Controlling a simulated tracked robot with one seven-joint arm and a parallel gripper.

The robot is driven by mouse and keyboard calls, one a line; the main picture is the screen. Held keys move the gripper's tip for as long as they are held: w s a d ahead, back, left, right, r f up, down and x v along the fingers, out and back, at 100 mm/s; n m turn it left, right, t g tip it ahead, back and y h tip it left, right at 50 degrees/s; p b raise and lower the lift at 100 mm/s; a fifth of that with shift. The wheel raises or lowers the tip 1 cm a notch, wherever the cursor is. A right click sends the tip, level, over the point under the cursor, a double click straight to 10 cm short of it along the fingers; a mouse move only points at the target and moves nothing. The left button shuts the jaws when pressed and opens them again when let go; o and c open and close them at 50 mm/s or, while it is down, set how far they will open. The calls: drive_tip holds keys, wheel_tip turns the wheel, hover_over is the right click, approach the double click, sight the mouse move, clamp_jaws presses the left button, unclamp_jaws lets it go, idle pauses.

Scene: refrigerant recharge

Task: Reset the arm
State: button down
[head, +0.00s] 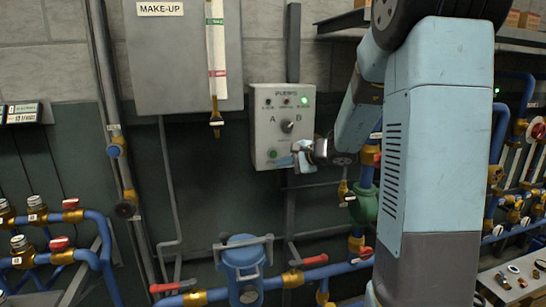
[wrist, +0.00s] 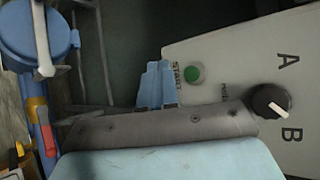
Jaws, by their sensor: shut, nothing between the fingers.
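My gripper (head: 298,158) is at the lower right of the grey pump control box (head: 272,104) in the head view, its tip close in front of the panel. In the wrist view the light blue fingers (wrist: 155,86) are together with nothing between them, beside the green START button (wrist: 194,73). I cannot tell whether they touch the panel. The black A/B selector knob (wrist: 270,101) shows right of the button and points toward B. In the head view the button (head: 272,154) shows just left of my gripper. A green lamp (head: 305,100) is bright at the box's upper right.
A grey make-up tank (head: 170,60) with a sight tube (head: 216,60) hangs left of the box. Blue pipes with a blue strainer housing (head: 245,262) and red-handled valves run below. A table (head: 510,285) with small parts is at the lower right.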

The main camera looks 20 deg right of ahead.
drive_tip(key=s+a+r+n+g+h, duration=0.1)
drive_tip(key=s+a+r+n+g, duration=0.2)
drive_tip(key=s, duration=0.6)
drive_tip(key=s+a+r+n+g, duration=0.2)
drive_tip(key=s+a+n, duration=0.3)
drive_tip(key=s, duration=0.4)
drive_tip(key=s+d+n+h, duration=0.3)
drive_tip(key=s, duration=0.5)
drive_tip(key=s+d+r+n+h, duration=0.1)
drive_tip(key=s+d+h, duration=0.3)
drive_tip(key=s, duration=0.5)
drive_tip(key=shift+r+n+t, duration=0.15)
drive_tip(key=shift+n+t, duration=0.15)
drive_tip(key=shift+n, duration=0.6)
